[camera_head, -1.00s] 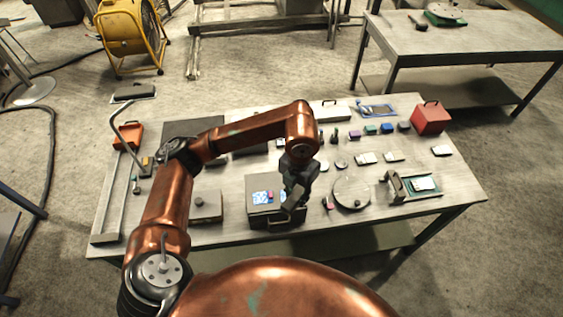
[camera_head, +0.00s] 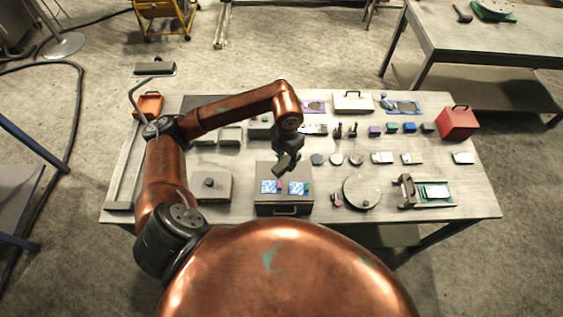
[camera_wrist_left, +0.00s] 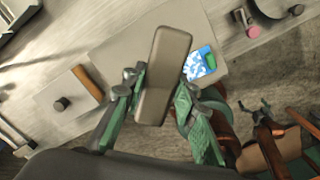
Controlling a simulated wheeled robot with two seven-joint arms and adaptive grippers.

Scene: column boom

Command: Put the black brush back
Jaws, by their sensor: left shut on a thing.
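My left gripper (camera_head: 287,158) is shut on a long, dark grey-brown block with rounded ends, which looks like the black brush (camera_wrist_left: 165,75). In the left wrist view the two green-padded fingers of the gripper (camera_wrist_left: 155,98) press on its sides. In the head view the brush (camera_head: 281,166) is small and dark, tilted, just above the back edge of a dark box (camera_head: 284,209). The box has blue-and-white patches on its top and a front handle. I cannot see bristles. My right gripper does not show in the head view.
Right of the box are a round disc (camera_head: 362,192), a small pink-ended thing (camera_head: 336,200) and a clamp-like fixture (camera_head: 407,191). A flat case with a knob (camera_head: 211,187) is left. Small blocks and pucks fill the back. A red box (camera_head: 458,122) stands far right.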

